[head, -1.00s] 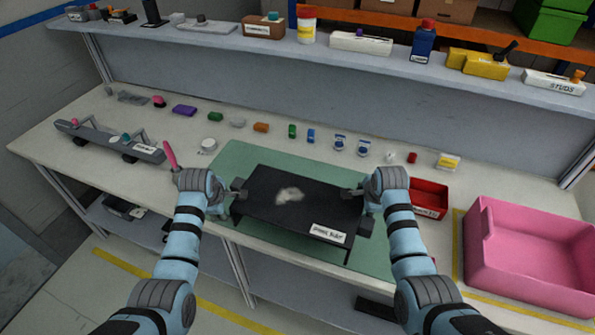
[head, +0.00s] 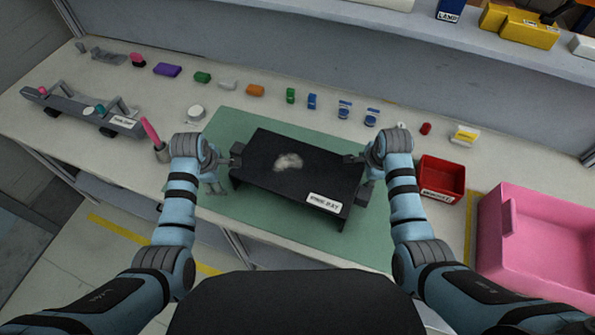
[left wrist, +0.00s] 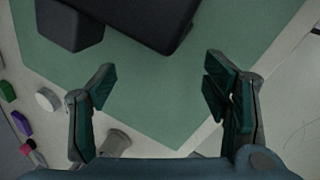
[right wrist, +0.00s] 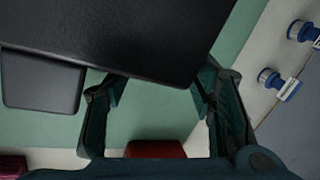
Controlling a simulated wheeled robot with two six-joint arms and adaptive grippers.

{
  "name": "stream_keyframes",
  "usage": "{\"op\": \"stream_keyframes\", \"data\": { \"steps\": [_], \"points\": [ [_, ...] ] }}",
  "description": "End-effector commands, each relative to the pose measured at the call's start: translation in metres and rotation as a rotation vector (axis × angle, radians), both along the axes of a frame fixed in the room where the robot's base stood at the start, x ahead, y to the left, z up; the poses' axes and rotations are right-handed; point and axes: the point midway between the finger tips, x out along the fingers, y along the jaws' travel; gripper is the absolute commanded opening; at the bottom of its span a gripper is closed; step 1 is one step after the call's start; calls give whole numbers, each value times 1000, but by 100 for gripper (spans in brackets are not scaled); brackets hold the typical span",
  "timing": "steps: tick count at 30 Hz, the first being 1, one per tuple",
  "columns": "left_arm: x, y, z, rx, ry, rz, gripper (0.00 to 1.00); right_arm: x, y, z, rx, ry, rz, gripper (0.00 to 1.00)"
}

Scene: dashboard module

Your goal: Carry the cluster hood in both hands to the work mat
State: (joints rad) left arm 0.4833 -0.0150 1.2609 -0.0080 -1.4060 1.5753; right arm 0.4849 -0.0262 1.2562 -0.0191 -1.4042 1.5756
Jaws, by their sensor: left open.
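The cluster hood (head: 270,182) is a black, flat-topped piece with a pale smudge and a white label. It rests on the green work mat (head: 225,128), slightly askew. My left gripper (head: 228,162) is at the hood's left end. In the left wrist view its fingers (left wrist: 157,78) are spread, with bare mat between them and the hood (left wrist: 150,18) beyond the tips. My right gripper (head: 354,166) is by the hood's right end. In the right wrist view its fingers (right wrist: 158,88) are apart, close to the hood's edge (right wrist: 130,40); contact is unclear.
A red bin (head: 440,172) and a large pink tub (head: 545,222) stand to the right. Several small coloured parts line the back, below a shelf (head: 400,30).

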Motion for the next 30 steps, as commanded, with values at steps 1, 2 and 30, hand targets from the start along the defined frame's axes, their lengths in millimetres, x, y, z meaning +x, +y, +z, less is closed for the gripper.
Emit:
{"op": "stream_keyframes", "data": {
  "steps": [1,2,30],
  "points": [
    [13,1,11,2,-41,1,73,13,-1,11,-1,-40,-1,50],
    [26,1,22,2,-78,1,73,26,-1,22,0,-79,-2,55],
    [50,3,76,7,-137,2,73,64,-2,38,-5,-134,-3,73]
  ]
}}
